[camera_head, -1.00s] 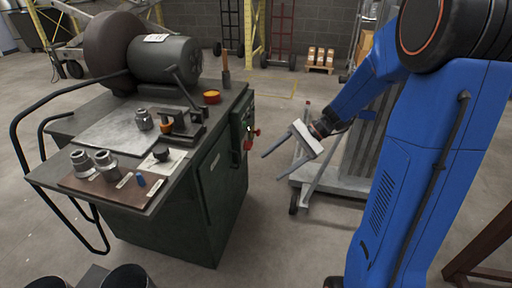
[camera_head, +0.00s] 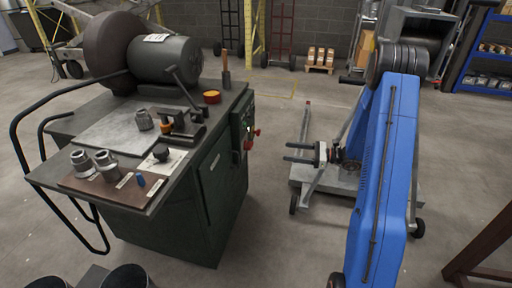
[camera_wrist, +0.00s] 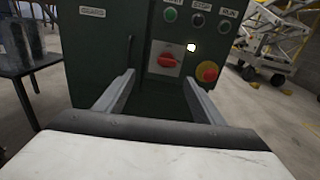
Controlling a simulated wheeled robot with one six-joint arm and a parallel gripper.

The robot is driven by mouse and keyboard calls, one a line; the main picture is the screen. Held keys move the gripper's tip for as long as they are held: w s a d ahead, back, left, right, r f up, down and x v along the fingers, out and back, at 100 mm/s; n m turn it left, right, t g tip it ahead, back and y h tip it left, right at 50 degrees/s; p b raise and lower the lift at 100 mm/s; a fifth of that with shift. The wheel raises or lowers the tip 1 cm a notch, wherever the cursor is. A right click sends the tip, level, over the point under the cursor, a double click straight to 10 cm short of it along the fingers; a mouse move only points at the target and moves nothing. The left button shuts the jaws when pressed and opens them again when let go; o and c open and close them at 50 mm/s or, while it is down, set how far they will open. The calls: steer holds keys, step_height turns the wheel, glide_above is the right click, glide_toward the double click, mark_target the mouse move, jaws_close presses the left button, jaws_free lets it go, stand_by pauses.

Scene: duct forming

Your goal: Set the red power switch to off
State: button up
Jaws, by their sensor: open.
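The red power switch (camera_wrist: 168,60) is a red knob on a pale plate on the front of the dark green cabinet (camera_wrist: 90,50). Its handle looks roughly sideways, and the plate's marks are too small to read. In the head view the red switch (camera_head: 248,144) shows edge-on at the cabinet's right side. My gripper (camera_head: 287,152) is open and empty, right of the panel and apart from it, fingers pointing at it. In the wrist view the switch lies ahead, between and beyond the fingertips of my gripper (camera_wrist: 158,78).
A red emergency stop on a yellow base (camera_wrist: 207,72) sits close right of the switch. A green button (camera_wrist: 170,15) and other labelled controls are above. The floor between cabinet and cart is clear.

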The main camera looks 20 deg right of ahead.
steer(key=d+f, duration=0.1)
glide_toward(252, 145)
steer(key=shift+m+t, duration=0.4)
steer(key=x, duration=0.8)
steer(key=shift+w+a+f, duration=0.1)
steer(key=shift+f, duration=0.25)
steer(key=c, duration=1)
steer(key=shift+c, duration=0.2)
